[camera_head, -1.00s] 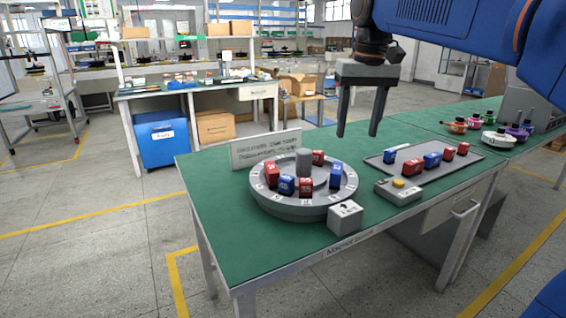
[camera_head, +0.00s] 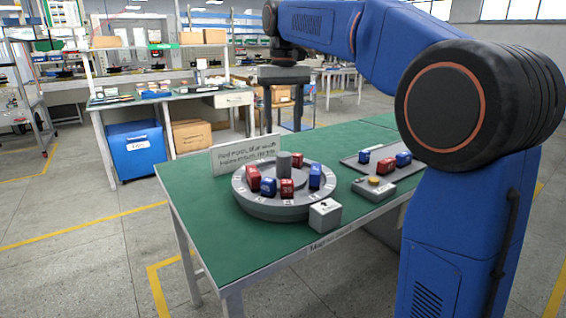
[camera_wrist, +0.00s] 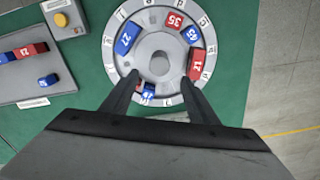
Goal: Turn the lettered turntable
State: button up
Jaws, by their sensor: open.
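The lettered turntable (camera_head: 277,212) is a round grey disc with a ring of letter labels, on the green table. Red and blue numbered blocks stand on it around a central grey post (camera_head: 284,161). In the wrist view the turntable (camera_wrist: 111,48) lies below my gripper, with its post (camera_wrist: 159,63) ahead of the fingertips. My gripper (camera_head: 287,129) is open and empty, pointing down above the turntable. Its fingers also show in the wrist view (camera_wrist: 158,78), apart, with a blue block (camera_wrist: 148,92) partly seen between them. Part of the near rim is hidden by my gripper.
A small grey pointer block (camera_head: 325,215) stands at the turntable's front right. A button box (camera_head: 375,188) and a grey tray (camera_head: 352,160) with several blocks lie to the right. A sign (camera_head: 243,153) stands behind the turntable. The table's front left is clear.

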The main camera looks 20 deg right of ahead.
aim_at(284, 154)
notch_tip(284, 154, down, 12)
jog(key=shift+d+f, duration=0.1)
dwell(0.4)
jog(key=shift+c, duration=0.6)
grip_shut()
